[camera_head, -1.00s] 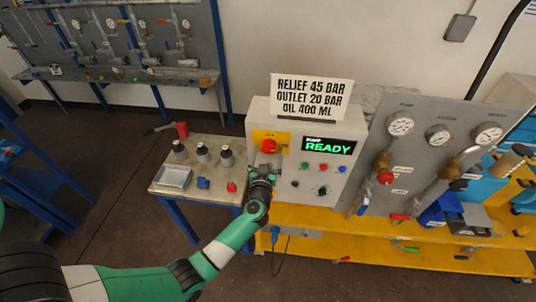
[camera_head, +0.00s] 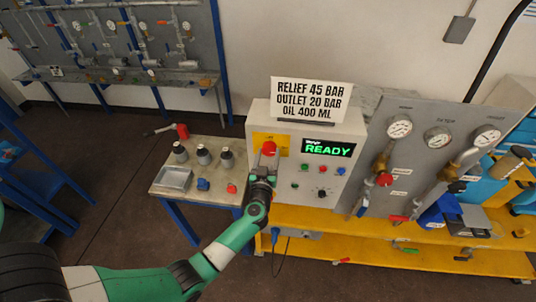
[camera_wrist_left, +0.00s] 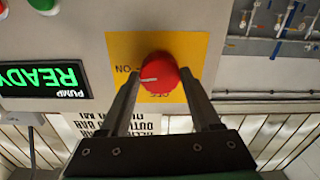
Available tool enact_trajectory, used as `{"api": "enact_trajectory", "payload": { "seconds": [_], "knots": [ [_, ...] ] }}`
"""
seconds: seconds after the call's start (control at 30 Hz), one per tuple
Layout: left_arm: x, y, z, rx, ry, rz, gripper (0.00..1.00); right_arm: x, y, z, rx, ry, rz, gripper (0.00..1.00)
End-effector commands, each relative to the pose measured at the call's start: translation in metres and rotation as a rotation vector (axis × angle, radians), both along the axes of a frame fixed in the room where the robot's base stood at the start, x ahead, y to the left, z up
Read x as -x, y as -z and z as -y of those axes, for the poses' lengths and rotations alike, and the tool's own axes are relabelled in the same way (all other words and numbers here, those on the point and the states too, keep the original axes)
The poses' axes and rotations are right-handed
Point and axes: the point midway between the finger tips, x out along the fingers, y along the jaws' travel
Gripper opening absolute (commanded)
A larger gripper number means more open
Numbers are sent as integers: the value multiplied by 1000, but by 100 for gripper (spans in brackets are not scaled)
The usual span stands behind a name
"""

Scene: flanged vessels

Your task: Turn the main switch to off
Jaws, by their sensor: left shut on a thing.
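The main switch is a round red knob (camera_wrist_left: 166,74) on a yellow plate (camera_wrist_left: 196,46), with a white pointer line. In the left wrist view, which is upside down, the pointer points left at the ON mark, and the OFF mark lies below the knob. My left gripper (camera_wrist_left: 162,88) is shut on the knob, one finger on each side. In the head view, the red knob (camera_head: 269,148) is on the control box (camera_head: 345,128), with my left gripper (camera_head: 264,167) at its lower side. My right gripper is not in view.
The box also has a green READY display (camera_head: 328,148) and small buttons (camera_head: 305,168). A sign (camera_head: 310,97) stands on top. A small table (camera_head: 210,190) with fittings is to the left. A gauge panel (camera_head: 420,160) stands to the right.

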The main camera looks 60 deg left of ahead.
Motion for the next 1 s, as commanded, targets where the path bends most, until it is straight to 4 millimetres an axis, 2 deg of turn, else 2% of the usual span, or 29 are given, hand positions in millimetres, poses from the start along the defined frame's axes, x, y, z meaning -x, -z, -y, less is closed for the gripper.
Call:
{"api": "enact_trajectory", "payload": {
  "seconds": [0.4,1.0],
  "knots": [
    [0,-2,0,192,1,278,8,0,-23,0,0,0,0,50],
    [0,-1,0,513,0,753,8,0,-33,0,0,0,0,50]
  ]
}}
